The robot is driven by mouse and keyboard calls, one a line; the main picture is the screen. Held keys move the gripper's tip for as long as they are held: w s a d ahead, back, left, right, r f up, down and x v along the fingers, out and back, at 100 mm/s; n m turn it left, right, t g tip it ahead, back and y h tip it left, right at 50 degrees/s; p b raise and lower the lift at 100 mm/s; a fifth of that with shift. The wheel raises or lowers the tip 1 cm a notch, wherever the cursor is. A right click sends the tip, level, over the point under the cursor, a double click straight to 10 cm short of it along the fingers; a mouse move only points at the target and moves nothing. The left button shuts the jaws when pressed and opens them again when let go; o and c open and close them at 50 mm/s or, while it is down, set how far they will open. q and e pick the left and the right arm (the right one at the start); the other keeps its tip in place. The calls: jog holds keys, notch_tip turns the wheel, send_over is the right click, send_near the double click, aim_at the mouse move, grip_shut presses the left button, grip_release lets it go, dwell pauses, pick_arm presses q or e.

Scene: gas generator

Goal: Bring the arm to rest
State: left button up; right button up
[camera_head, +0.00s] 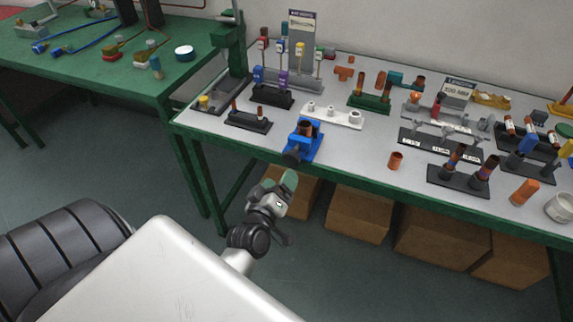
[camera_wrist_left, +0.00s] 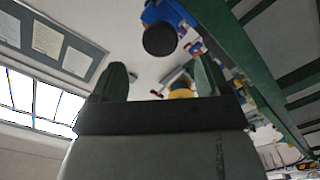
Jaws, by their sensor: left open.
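My left gripper (camera_head: 279,182) is in front of the green-edged table (camera_head: 362,153), below its front edge and apart from it. Its two green-tipped fingers point up, toward the table. In the left wrist view the fingers of the gripper (camera_wrist_left: 161,76) stand apart with nothing held between them. My right gripper is in neither view.
A blue vise (camera_head: 304,141) stands near the front edge, just above my gripper; it shows overhead in the left wrist view (camera_wrist_left: 166,14). Cardboard boxes (camera_head: 358,215) stand under the table. A second green table (camera_head: 120,75) is at the left. Floor (camera_head: 150,190) between is clear.

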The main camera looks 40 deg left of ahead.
pick_arm(q)
jog(key=shift+v, duration=1.15)
